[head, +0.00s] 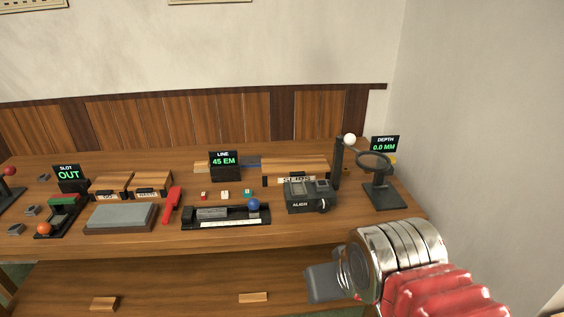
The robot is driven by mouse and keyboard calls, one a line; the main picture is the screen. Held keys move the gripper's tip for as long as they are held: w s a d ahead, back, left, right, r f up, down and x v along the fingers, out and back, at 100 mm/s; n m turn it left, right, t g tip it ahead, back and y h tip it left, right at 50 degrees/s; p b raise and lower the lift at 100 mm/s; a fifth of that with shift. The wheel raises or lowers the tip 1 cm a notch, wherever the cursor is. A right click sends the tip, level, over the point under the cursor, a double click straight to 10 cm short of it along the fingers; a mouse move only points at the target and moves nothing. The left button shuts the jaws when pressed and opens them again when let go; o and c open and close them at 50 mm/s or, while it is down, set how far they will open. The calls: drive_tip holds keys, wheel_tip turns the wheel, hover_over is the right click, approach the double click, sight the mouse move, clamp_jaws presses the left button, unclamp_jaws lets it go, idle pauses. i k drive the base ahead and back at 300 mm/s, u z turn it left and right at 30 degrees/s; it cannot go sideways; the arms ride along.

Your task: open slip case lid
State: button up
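The slip case (283,171) is a wooden box near the back right of the bench, with a pale front label that seems to read "SLIPS". Its flat wooden top looks closed. The grey ALIGN device stands in front and hides part of its front. My gripper (322,284) is at the lower right, in front of the bench edge and well apart from the case. Only a dark grey finger part shows beyond the silver wrist, so its opening is hidden.
The ALIGN device (311,199), a dark post with a white ball (349,140) and a magnifier stand (383,194) crowd the case's front and right. A black tray with a blue ball (253,204) lies to the left. Two smaller wooden boxes (152,184) stand farther left.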

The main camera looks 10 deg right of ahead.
sight(298, 166)
drive_tip(key=u, duration=0.2)
drive_tip(key=i, duration=0.7)
drive_tip(key=u, duration=0.45)
drive_tip(key=i, duration=0.8)
drive_tip(key=u, duration=0.25)
